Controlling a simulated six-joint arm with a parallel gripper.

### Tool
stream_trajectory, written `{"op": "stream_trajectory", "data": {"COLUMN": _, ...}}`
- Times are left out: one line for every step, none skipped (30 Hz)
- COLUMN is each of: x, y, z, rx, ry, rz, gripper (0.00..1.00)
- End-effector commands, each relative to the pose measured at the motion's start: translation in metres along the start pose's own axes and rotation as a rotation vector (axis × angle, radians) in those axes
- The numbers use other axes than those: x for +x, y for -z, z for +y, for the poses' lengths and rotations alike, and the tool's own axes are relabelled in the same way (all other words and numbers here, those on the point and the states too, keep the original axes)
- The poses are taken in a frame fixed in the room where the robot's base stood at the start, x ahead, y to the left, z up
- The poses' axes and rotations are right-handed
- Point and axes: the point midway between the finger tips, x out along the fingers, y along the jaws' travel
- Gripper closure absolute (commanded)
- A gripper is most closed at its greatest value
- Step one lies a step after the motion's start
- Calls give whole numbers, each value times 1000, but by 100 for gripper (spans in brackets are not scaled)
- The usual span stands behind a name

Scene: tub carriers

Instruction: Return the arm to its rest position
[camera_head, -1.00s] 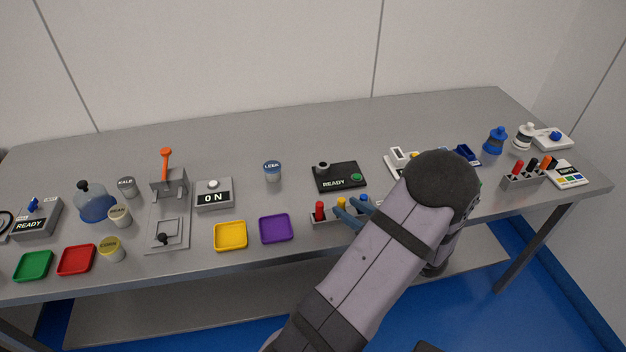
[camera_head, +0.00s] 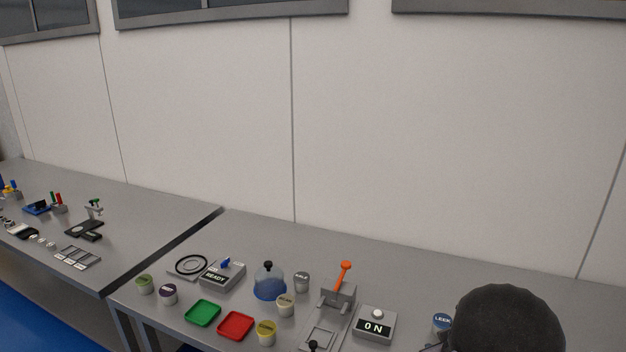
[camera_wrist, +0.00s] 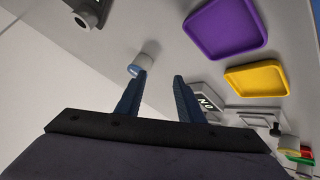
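My gripper shows in the wrist view (camera_wrist: 160,98), with its two blue fingers apart and nothing between them. It is above the grey table (camera_wrist: 165,35). A white tub with a blue lid (camera_wrist: 146,62) stands on the table beyond the left fingertip; I cannot tell how far apart they are. In the head view the same tub, marked LEEK (camera_head: 441,322), is partly cut off by a dark rounded part of my arm at the bottom right. My fingers are hidden in the head view.
A purple tray (camera_wrist: 225,28) and a yellow tray (camera_wrist: 257,79) lie near the gripper. The ON box (camera_head: 374,324), orange lever (camera_head: 345,272), blue dome (camera_head: 269,283), several tubs, a green tray (camera_head: 203,313) and a red tray (camera_head: 236,325) share the table. A second table (camera_head: 150,215) stands left.

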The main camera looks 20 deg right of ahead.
Motion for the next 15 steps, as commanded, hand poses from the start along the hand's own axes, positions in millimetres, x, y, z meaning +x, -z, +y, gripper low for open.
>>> {"op": "stream_trajectory", "data": {"x": -3, "y": 9, "z": -25, "rx": -12, "ry": 15, "rz": -32, "gripper": 65}}
{"op": "stream_trajectory", "data": {"x": -6, "y": 11, "z": -37, "rx": -11, "ry": 21, "rz": -56, "gripper": 65}}
{"op": "stream_trajectory", "data": {"x": -11, "y": 13, "z": -55, "rx": -12, "ry": 32, "rz": -91, "gripper": 65}}
{"op": "stream_trajectory", "data": {"x": -15, "y": 13, "z": -68, "rx": -13, "ry": 41, "rz": -117, "gripper": 65}}
{"op": "stream_trajectory", "data": {"x": -20, "y": 13, "z": -82, "rx": -13, "ry": 53, "rz": -144, "gripper": 65}}
{"op": "stream_trajectory", "data": {"x": -27, "y": 12, "z": -101, "rx": -15, "ry": 69, "rz": -179, "gripper": 65}}
{"op": "stream_trajectory", "data": {"x": -33, "y": 10, "z": -116, "rx": -16, "ry": 83, "rz": -207, "gripper": 65}}
{"op": "stream_trajectory", "data": {"x": -40, "y": 7, "z": -131, "rx": -17, "ry": 99, "rz": -235, "gripper": 65}}
{"op": "stream_trajectory", "data": {"x": -50, "y": 3, "z": -151, "rx": -22, "ry": 121, "rz": -273, "gripper": 65}}
{"op": "stream_trajectory", "data": {"x": -59, "y": -1, "z": -165, "rx": -25, "ry": 139, "rz": -303, "gripper": 65}}
{"op": "stream_trajectory", "data": {"x": -67, "y": -5, "z": -180, "rx": -29, "ry": 158, "rz": -331, "gripper": 65}}
{"op": "stream_trajectory", "data": {"x": -80, "y": -12, "z": -199, "rx": -36, "ry": 185, "rz": -371, "gripper": 65}}
{"op": "stream_trajectory", "data": {"x": -89, "y": -18, "z": -212, "rx": -41, "ry": 205, "rz": -400, "gripper": 65}}
{"op": "stream_trajectory", "data": {"x": -99, "y": -24, "z": -225, "rx": -47, "ry": 225, "rz": -429, "gripper": 65}}
{"op": "stream_trajectory", "data": {"x": -112, "y": -32, "z": -241, "rx": -56, "ry": 252, "rz": -465, "gripper": 65}}
